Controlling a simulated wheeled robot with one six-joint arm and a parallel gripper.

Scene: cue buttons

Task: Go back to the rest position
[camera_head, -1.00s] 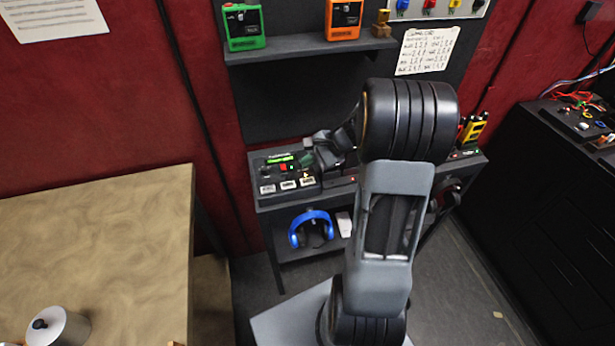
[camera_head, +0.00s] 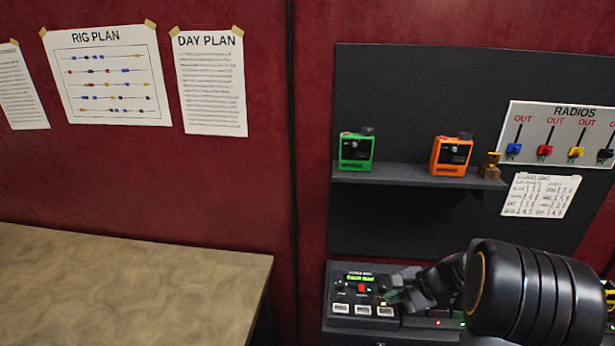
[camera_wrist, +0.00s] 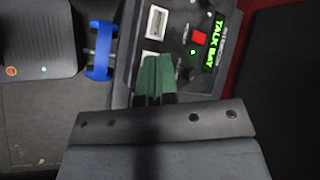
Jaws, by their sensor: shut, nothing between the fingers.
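The black console (camera_head: 350,322) sits at the lower middle of the head view, with a lit green display (camera_head: 360,278), a red button (camera_head: 362,288) and a row of white buttons (camera_head: 362,310). My gripper (camera_head: 392,299) is at its right side in the head view, small and partly dark against it. In the wrist view the green-padded fingers of my gripper (camera_wrist: 156,72) are shut together, empty, over the console and partly cover one white button (camera_wrist: 151,58). The display (camera_wrist: 211,42) reads "TALK BAY", and the red button (camera_wrist: 198,37) is beside it. Whether the fingertips touch the console cannot be told.
A shelf (camera_head: 400,176) above the console holds a green radio (camera_head: 356,152) and an orange radio (camera_head: 451,155). A tan table (camera_head: 130,285) is at lower left. Papers hang on the red wall.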

